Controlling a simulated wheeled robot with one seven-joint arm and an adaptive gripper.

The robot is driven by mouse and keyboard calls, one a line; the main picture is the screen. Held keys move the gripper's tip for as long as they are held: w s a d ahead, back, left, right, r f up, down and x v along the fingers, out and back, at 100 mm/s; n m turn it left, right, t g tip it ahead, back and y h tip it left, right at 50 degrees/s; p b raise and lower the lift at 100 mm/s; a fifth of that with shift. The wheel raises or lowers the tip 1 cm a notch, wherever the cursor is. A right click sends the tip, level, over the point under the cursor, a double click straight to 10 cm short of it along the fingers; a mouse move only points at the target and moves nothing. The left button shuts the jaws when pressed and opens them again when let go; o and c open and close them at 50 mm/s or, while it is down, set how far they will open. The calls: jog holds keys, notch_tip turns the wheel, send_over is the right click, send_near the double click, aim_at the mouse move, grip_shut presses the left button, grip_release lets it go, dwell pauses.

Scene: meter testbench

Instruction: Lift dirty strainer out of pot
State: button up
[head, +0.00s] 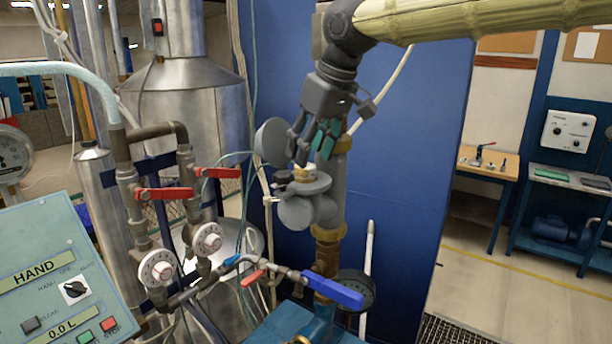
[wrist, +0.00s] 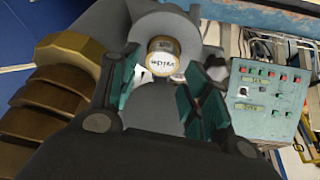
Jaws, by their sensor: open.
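My gripper (head: 315,148) is open, with teal finger pads, and points down over the grey pot-like housing (head: 296,211) on the pipework. A small brass-coloured piece with a pale top (head: 304,174) sits at the top of this housing, just below my fingertips. In the wrist view, a round brass-rimmed piece with a white lettered face (wrist: 163,57) shows between the open fingers (wrist: 162,92). I cannot tell whether this is the strainer, and no mesh or dirt is visible. My fingers and palm hide part of the housing.
A grey round disc (head: 272,142) stands close left of my fingers. Red-handled valves (head: 165,194) and dials (head: 207,238) are further left. A blue lever (head: 333,290) is below. A blue panel (head: 405,170) stands behind. The control box (head: 65,285) is front left.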

aim_at(305, 181)
jog(key=shift+s+a+p, duration=0.1)
jog(key=shift+s+p, duration=0.1)
jog(key=shift+p, duration=0.15)
jog(key=shift+a+f+p, duration=0.1)
jog(key=shift+f+p, duration=0.2)
jog(key=shift+f, duration=0.1)
jog(key=shift+w+a+f+p, duration=0.2)
jog(key=shift+w+f, duration=0.25)
jog(key=shift+f, duration=0.2)
jog(key=shift+w+a+f+p, duration=0.1)
jog(key=shift+w+a+f, duration=0.05)
jog(key=shift+w+f, duration=0.4)
jog(key=shift+s, duration=0.55)
jog(key=shift+w+f, duration=0.1)
jog(key=shift+w, duration=0.15)
jog(key=c, duration=0.8)
jog(key=shift+s, duration=0.1)
jog(key=shift+c, duration=0.2)
